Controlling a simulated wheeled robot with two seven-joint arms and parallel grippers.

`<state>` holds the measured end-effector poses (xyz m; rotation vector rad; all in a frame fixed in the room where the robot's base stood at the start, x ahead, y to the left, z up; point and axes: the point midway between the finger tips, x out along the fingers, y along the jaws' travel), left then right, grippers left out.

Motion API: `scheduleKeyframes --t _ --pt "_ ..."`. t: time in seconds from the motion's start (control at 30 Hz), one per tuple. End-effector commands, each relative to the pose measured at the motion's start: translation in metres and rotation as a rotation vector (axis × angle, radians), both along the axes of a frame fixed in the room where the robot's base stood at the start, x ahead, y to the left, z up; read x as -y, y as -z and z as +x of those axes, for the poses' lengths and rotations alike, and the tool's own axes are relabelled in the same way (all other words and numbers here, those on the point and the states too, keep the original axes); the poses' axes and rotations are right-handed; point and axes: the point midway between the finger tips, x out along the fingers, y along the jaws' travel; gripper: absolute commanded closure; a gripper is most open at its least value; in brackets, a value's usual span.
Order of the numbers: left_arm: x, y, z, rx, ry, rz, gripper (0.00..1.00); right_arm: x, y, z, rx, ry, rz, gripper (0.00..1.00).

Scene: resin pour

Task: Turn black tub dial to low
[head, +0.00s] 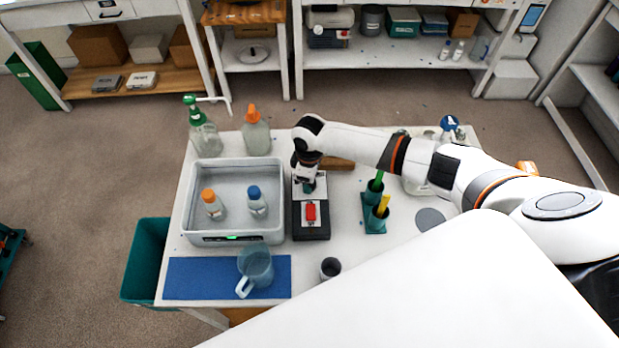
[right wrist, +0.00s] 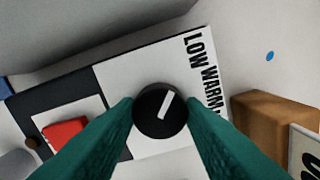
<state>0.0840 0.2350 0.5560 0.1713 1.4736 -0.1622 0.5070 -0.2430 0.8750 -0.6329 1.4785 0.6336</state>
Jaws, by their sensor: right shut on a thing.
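The black dial (right wrist: 154,122) is a round knob with a white pointer mark, on the white panel (right wrist: 118,85) of a control box. In the right wrist view its pointer slants up and right, roughly toward the word LOW (right wrist: 195,49); the word WARM (right wrist: 211,88) lies further right. My right gripper (head: 309,188) is shut on the dial, one teal finger on each side. In the head view the control box (head: 296,225) stands right of the grey tub (head: 232,238), and the gripper hides the dial. My left gripper is not in view.
The box has a red switch (head: 310,212). Two small bottles with orange (head: 215,208) and blue (head: 257,205) caps stand in the tub. A teal holder (head: 375,225) stands right of the box, a dark cup (head: 330,268) in front. A wooden block (head: 340,163) lies behind.

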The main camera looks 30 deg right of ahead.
Motion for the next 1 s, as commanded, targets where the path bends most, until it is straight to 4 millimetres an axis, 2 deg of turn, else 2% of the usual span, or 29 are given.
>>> scheduleKeyframes --t 0.4,0.43,0.53,0.57,0.87,1.0 --pt "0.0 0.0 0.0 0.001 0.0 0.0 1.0 0.0 -0.002 0.002 0.006 -0.005 0.002 0.87" --pt "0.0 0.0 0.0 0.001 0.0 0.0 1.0 0.0 -0.002 0.002 0.006 -0.005 0.002 0.61" --pt "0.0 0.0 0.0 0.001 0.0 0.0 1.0 0.0 -0.001 0.002 0.006 -0.005 0.002 0.44" --pt "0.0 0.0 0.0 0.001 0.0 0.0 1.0 0.0 -0.001 0.002 0.004 -0.005 0.002 0.43" --pt "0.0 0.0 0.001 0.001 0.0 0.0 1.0 0.0 -0.003 0.001 0.003 -0.005 0.001 0.43" --pt "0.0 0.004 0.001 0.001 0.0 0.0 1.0 0.0 -0.017 0.001 0.005 -0.007 0.002 0.43"
